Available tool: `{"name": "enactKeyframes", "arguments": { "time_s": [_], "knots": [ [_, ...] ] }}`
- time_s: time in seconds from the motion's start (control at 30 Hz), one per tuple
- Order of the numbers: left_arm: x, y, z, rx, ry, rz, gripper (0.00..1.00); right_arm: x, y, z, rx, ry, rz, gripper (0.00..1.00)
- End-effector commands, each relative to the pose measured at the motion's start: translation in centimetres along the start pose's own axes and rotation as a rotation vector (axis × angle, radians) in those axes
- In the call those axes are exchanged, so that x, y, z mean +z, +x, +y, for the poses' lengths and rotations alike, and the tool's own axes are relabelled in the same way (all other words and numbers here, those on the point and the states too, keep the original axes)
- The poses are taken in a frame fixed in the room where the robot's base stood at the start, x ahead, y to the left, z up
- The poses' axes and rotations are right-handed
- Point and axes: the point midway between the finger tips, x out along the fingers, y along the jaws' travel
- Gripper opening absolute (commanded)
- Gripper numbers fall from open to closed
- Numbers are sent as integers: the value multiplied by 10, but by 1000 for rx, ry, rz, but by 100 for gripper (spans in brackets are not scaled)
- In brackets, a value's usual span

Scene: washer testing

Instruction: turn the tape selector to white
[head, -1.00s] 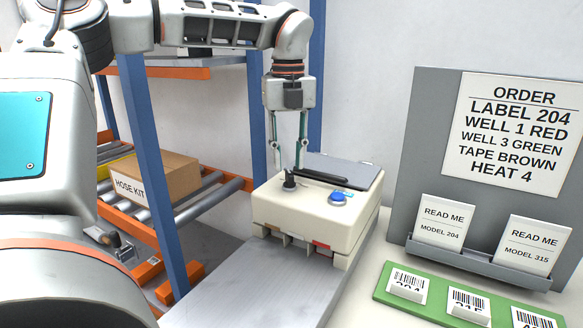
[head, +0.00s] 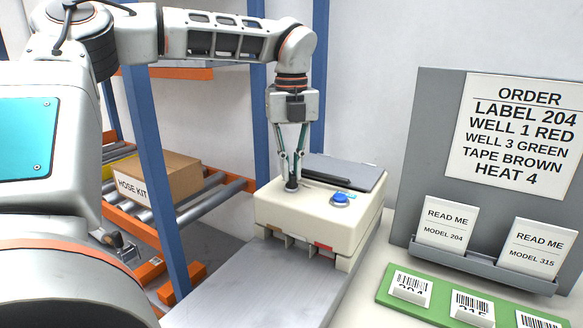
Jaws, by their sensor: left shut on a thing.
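A cream box-shaped machine (head: 295,217) stands on a grey metal surface. On its top are a dark knob (head: 291,187) at the left and a blue knob (head: 341,198) at the right. My left gripper (head: 291,178) points straight down and is shut on the dark knob. The fingers hide part of this knob, and I cannot read its setting. A slot with something red (head: 323,248) shows low on the machine's front. My right gripper is not in view.
A grey panel (head: 425,130) at the right carries an order sheet (head: 520,135) reading "TAPE BROWN". Two "READ ME" cards stand below it. A green strip (head: 440,312) holds barcode labels. A "HOSE KIT" box (head: 165,178) sits on rollers behind a blue post (head: 160,180).

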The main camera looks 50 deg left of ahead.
Motion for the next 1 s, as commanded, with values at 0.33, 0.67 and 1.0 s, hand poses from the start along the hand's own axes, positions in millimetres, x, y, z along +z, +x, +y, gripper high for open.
{"name": "enactKeyframes", "arguments": {
  "time_s": [0.33,0.67,1.0],
  "knots": [
    [0,2,-1,3,182,1,0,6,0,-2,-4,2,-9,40],
    [0,1,-2,2,462,0,0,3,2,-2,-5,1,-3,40],
    [-1,1,-2,2,680,1,0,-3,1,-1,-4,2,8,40]
  ]
}}
